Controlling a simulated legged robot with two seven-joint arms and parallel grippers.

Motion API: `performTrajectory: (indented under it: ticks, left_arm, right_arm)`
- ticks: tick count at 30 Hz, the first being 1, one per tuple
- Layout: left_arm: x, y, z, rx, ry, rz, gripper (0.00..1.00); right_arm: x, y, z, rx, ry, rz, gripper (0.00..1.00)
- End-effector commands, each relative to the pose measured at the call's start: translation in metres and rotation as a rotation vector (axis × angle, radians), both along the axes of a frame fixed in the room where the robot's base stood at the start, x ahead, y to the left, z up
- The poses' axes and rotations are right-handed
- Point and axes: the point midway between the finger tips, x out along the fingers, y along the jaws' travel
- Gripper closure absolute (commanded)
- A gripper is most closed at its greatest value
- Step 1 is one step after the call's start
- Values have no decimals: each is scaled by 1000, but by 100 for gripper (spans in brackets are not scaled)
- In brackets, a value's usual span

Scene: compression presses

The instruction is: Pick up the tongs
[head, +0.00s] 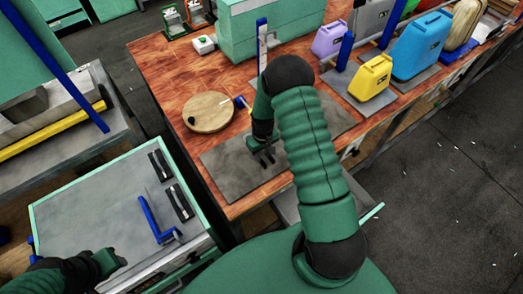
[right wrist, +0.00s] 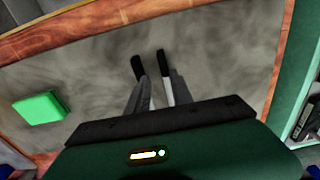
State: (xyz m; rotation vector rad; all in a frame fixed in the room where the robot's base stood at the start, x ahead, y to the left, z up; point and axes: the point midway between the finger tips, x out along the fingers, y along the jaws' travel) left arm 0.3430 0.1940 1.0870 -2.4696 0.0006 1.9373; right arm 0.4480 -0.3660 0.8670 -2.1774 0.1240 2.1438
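In the right wrist view, what look like the tongs (right wrist: 168,91), pale shafts with black ends, lie over the grey mat between my finger tips. My right gripper (right wrist: 162,84) points down at them with its fingers apart, one on each side; contact is not clear. In the head view the right gripper (head: 264,159) is low over the grey mat (head: 222,168) at the front of the wooden table, and the tongs are too small to make out there. My left gripper (head: 108,262) is at the lower left over a grey tray; its fingers are not clear.
A green block (right wrist: 40,107) lies on the mat in the right wrist view. A round wooden board (head: 208,112) is behind the mat. Yellow (head: 371,78) and blue (head: 420,46) containers stand to the right. The tray (head: 90,215) holds black and blue handled parts.

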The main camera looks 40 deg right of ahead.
Motion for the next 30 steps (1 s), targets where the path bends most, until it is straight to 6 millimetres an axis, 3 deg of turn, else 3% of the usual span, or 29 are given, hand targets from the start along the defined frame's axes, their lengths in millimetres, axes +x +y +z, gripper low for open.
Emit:
performTrajectory:
  ticks: [1, 8, 9, 19, 30]
  left_arm:
    - [0, 0, -1, 0, 0, 1, 64]
    - [0, 1, -4, 0, 1, 2, 64]
    - [0, 1, -4, 0, 1, 2, 64]
    - [0, 1, -5, 0, 1, 2, 64]
    - [0, 1, -3, 0, 1, 2, 64]
  right_arm:
    - [-4, 6, -15, 3, 9, 6, 64]
    - [-4, 9, -22, 7, 17, 6, 64]
    - [-4, 9, -23, 9, 18, 6, 57]
    - [-4, 8, -25, 15, 17, 7, 100]
    - [-2, 7, -17, 0, 5, 6, 100]
